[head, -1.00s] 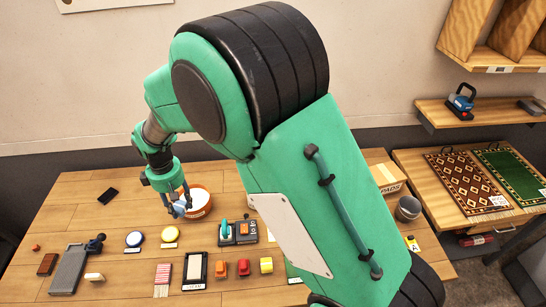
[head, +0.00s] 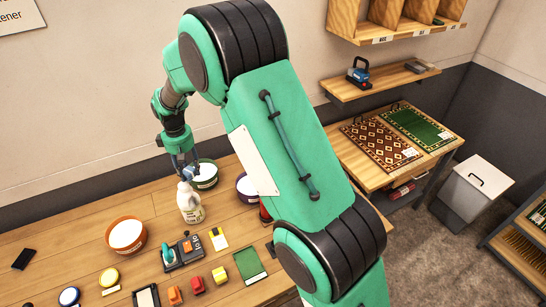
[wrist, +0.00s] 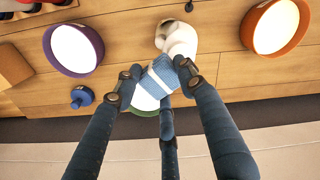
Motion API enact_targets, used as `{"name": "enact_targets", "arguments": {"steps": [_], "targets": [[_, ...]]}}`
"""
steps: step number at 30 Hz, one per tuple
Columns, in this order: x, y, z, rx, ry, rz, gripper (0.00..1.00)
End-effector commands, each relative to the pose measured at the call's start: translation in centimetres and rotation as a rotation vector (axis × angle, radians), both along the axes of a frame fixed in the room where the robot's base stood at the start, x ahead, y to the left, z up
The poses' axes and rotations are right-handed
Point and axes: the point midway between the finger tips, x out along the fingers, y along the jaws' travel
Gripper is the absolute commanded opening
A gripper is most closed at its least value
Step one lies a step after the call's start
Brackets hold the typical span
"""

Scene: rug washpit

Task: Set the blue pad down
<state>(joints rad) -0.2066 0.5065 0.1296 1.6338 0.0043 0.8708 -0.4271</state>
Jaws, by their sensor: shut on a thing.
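My gripper (head: 188,174) is shut on the blue pad (wrist: 160,80), which is blue with a pale stripe. In the head view the pad is small and mostly hidden by the fingers. The gripper is above the table, at the left edge of the green bowl (head: 206,177) and behind the white bottle (head: 190,206). In the wrist view the pad overlaps part of the green bowl (wrist: 143,103), and the white bottle (wrist: 181,40) is close by. I cannot tell how high the pad is above the bowl.
A purple bowl (head: 246,188) is to the right of the green one, and an orange bowl (head: 126,236) is at the left. Several small blocks, including a red one (head: 196,285), lie nearer the front. Bare wood (head: 60,245) shows at the left.

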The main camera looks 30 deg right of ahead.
Motion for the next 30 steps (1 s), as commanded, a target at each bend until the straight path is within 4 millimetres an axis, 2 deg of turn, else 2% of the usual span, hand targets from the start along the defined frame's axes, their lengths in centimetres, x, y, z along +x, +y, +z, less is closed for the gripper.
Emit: {"name": "enact_targets", "arguments": {"steps": [1, 9, 15, 24, 30], "targets": [[0.6, -2.1, 0.0, 0.0, 0.0, -0.031, 0.22], [2.8, -11.9, 0.0, 0.0, 0.001, -0.177, 0.22], [3.5, -19.4, -0.1, 0.001, 0.001, -0.285, 0.22], [3.2, -30.5, 0.0, 0.002, 0.0, -0.443, 0.22], [2.5, -36.2, -0.1, 0.002, 0.001, -0.523, 0.22]]}}
